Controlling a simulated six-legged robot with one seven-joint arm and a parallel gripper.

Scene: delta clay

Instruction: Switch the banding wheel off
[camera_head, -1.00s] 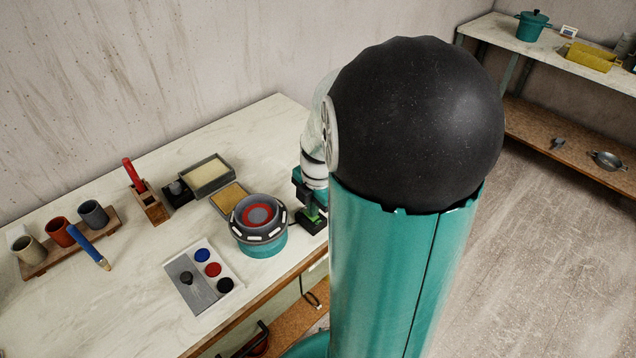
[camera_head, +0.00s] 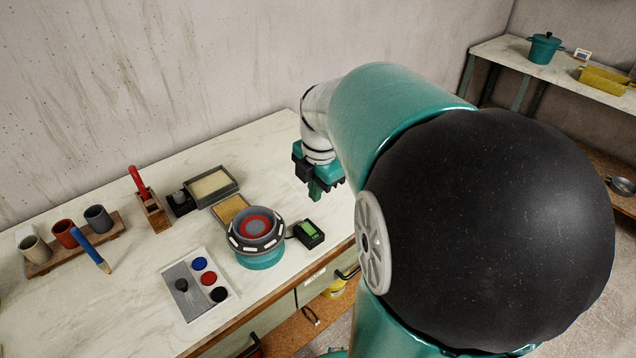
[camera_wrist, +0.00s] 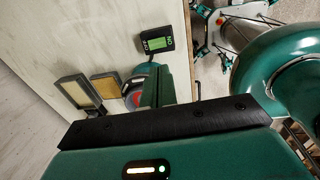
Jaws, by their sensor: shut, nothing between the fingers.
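The banding wheel (camera_head: 262,258) stands near the front edge of the bench, with a teal base, a dark ringed top and a red-and-grey centre. The box also shows in the wrist view (camera_wrist: 157,42), with light markings beside the display too small to read surely. My gripper (camera_head: 314,196) is shut and empty, above and behind the box, apart from it.
Grey and tan trays (camera_head: 212,184) lie behind the wheel. A panel with blue, red and black discs (camera_head: 198,285) lies to its left. A wooden block with a red handle (camera_head: 148,205) and a rack of cups (camera_head: 70,245) stand farther left. The bench behind the gripper is clear.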

